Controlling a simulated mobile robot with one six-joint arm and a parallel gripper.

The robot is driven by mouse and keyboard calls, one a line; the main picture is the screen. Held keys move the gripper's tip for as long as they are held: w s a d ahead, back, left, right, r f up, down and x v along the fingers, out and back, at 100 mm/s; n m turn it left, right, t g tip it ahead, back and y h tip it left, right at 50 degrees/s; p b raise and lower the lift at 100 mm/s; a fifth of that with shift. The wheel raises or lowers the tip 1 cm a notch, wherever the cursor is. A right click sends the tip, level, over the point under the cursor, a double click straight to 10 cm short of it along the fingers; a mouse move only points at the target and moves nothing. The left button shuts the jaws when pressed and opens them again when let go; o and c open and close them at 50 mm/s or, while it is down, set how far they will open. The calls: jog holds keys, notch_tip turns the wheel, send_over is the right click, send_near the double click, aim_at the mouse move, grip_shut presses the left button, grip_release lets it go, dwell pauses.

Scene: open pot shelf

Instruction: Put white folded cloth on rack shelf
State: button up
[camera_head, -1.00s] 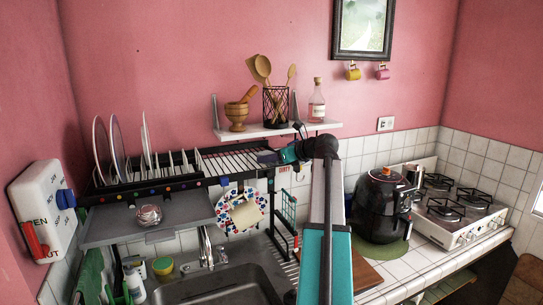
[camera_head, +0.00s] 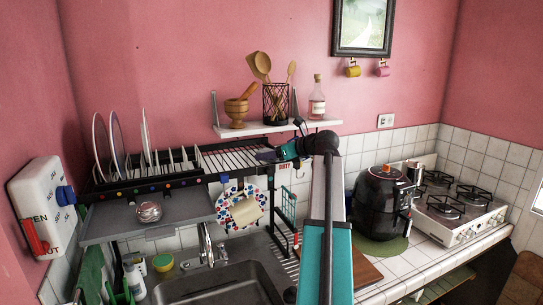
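The black rack shelf (camera_head: 240,158) stands above the sink, with its wire top bare on the right half. My gripper (camera_head: 266,156) is at the right end of this rack, at about the height of the wires. Its fingers are small, dark and partly merged with the rack, so I cannot tell whether they are open or hold anything. I cannot make out a white folded cloth for sure.
Plates (camera_head: 101,140) stand upright on the rack's left part. A grey lower shelf (camera_head: 180,212) holds a small glass jar (camera_head: 149,211). A wall shelf (camera_head: 262,129) with a mortar, utensils and bottle is above. A black air fryer (camera_head: 381,200) stands right of my arm.

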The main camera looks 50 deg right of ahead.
jog(key=b+v, duration=0.4)
jog(key=v, duration=0.7)
jog(key=shift+s+r+b, duration=0.2)
jog(key=shift+s+b, duration=0.15)
dwell(0.5)
